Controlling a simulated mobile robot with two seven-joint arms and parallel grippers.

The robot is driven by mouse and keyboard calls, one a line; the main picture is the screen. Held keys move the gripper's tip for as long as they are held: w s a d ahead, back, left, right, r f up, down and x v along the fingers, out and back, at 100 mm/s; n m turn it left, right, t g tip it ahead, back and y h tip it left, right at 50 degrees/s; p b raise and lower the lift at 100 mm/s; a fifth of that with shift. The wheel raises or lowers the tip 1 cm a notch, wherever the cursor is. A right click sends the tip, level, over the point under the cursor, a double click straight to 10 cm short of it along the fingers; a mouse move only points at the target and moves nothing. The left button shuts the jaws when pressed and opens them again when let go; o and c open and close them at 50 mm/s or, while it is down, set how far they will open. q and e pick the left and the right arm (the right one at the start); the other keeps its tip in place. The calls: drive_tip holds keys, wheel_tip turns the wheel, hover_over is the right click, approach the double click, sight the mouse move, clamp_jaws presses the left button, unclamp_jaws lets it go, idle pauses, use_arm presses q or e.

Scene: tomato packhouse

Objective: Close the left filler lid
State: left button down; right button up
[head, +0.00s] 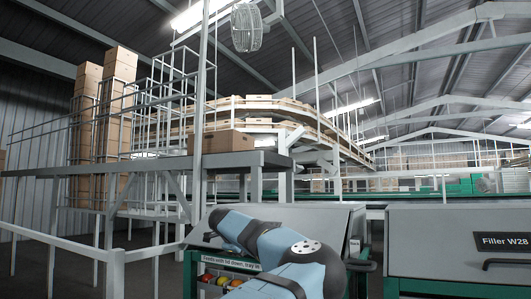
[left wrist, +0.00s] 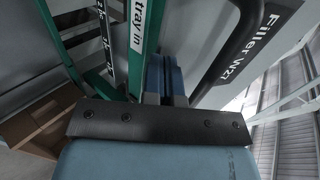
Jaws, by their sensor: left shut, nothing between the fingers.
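The left filler's grey lid (head: 325,217) stands behind my left arm in the head view, which hides much of its face. In the left wrist view the lid (left wrist: 207,42) carries the name Filler W27 and a dark bar handle (left wrist: 238,45). The green front frame (left wrist: 148,38) with its "tray in" label runs on the other side of the fingers. My left gripper (left wrist: 164,75) is shut and empty, between that frame and the handle, close to the lid. I cannot tell whether it touches. The lid's exact angle is unclear. My right gripper is not in view.
Filler W28 (head: 440,240) stands to the right, with its own handle (head: 505,263). Coloured tomatoes (head: 222,281) show below the left filler's label. A white railing (head: 60,240) stands at the left. Cardboard boxes (left wrist: 38,118) lie low in the left wrist view.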

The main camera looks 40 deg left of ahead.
sight(255, 261)
use_arm(q)
drive_tip(key=f, duration=0.1)
drive_tip(key=w+f, duration=0.2)
drive_tip(key=shift+w+a+f+b, duration=0.1)
drive_tip(key=shift+a+b, duration=0.2)
drive_tip(key=shift+b, duration=0.05)
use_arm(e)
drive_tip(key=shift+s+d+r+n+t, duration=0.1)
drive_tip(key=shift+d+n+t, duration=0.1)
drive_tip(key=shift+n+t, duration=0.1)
